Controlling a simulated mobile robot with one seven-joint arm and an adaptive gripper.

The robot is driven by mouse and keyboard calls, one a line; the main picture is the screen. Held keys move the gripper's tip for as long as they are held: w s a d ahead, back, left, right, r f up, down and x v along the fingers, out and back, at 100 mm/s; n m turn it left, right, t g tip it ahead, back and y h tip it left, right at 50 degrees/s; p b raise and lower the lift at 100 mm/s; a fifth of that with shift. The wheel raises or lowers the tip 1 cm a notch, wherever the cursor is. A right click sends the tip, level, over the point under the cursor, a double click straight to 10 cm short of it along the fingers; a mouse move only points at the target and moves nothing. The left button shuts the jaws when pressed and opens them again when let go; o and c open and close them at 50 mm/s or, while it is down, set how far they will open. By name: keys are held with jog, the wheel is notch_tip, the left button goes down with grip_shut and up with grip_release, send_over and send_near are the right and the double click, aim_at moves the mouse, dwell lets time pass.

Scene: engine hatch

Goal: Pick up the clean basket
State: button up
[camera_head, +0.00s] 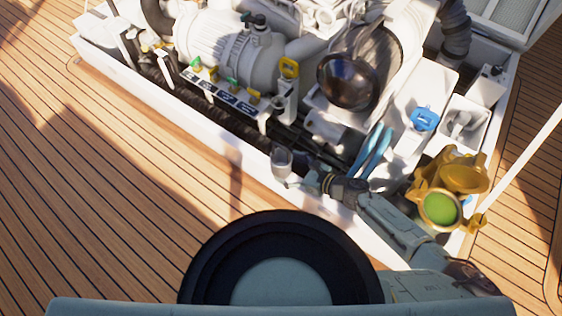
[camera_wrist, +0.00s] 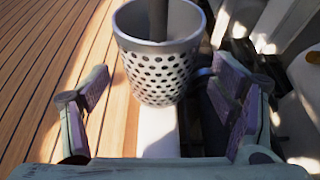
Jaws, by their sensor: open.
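The basket (camera_wrist: 158,72) is a grey-white perforated cup with a dark rod standing in its middle, seen large in the wrist view. It sits over the white edge of the engine hatch, and a small light cup shape that looks like it shows in the head view (camera_head: 282,162). My gripper (camera_wrist: 162,88) is open, with one finger to the left of the basket and one to the right. The basket appears between and slightly beyond the fingertips. In the head view my gripper (camera_head: 304,178) is just right of the basket. I cannot tell whether a finger touches it.
The white hatch rim (camera_head: 180,120) runs beside the wooden deck (camera_head: 90,190). Inside are engine parts, a row of coloured valves (camera_head: 230,82) and blue handles (camera_head: 372,150). A yellow-capped strainer with a green inside (camera_head: 440,208) stands right of my arm. The deck at left is clear.

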aim_at(281, 159)
jog(key=x, duration=0.4)
jog(key=shift+s, duration=0.15)
jog(key=shift+c, duration=0.5)
jog(key=c, duration=1.2)
